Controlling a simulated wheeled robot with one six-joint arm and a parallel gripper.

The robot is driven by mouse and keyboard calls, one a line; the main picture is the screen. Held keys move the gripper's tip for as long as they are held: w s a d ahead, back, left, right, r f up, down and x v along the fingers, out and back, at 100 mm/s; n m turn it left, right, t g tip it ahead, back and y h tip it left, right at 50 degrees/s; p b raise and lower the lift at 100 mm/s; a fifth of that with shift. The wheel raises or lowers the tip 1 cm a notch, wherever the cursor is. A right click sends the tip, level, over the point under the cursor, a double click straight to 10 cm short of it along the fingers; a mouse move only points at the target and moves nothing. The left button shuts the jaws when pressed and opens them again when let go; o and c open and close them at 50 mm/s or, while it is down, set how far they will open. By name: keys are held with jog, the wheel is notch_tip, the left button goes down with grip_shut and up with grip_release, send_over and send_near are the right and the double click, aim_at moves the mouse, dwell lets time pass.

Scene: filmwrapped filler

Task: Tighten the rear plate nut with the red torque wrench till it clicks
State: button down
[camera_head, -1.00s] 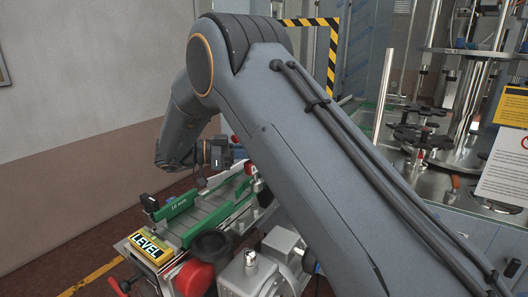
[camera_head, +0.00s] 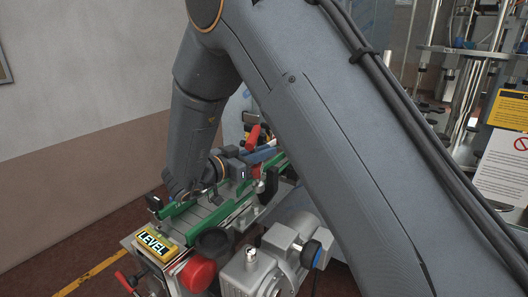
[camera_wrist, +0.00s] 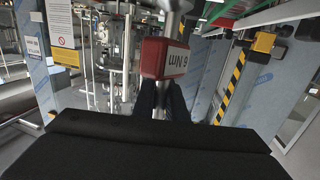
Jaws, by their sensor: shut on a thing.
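My gripper (camera_wrist: 161,100) is shut on the red torque wrench (camera_wrist: 164,58) in the wrist view. The wrench shows a red block with a white "6 Nm" label, and a silver shaft running up out of the picture. In the head view my gripper (camera_head: 246,160) is over the green-railed conveyor, pointing right. A red piece just above it looks like part of the wrench. The wrench's working end is out of the wrist view. I cannot make out the rear plate nut in either view.
The conveyor (camera_head: 205,213) has green side rails and a yellow LEVEL sign (camera_head: 157,243) at its near end. A red-and-black knob (camera_head: 198,272) and a grey motor (camera_head: 250,275) stand close by. A metal machine with a posted notice (camera_head: 504,160) is at right.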

jog(key=shift+n+t+y, duration=0.8)
jog(key=shift+t+y, duration=0.1)
jog(key=shift+n+t+y, duration=1.5)
jog(key=shift+n+y, duration=0.3)
jog(key=shift+y, duration=0.6)
jog(key=shift+w+a+f+m+g+h+b, duration=0.1)
jog(key=shift+w+f+m+g+h+b, duration=0.2)
jog(key=shift+m+g+h+b, duration=0.8)
jog(key=shift+w+a+f+m+g+h+b, duration=0.15)
jog(key=shift+w+m+g+h+b, duration=0.35)
jog(key=shift+b, duration=0.95)
jog(key=shift+w+f+m+g+h+b, duration=0.25)
jog(key=shift+m+g+h+b, duration=0.7)
jog(key=shift+h+b, duration=0.3)
jog(key=shift+s, duration=0.1)
jog(key=shift+r+p, duration=0.1)
jog(key=shift+p, duration=0.45)
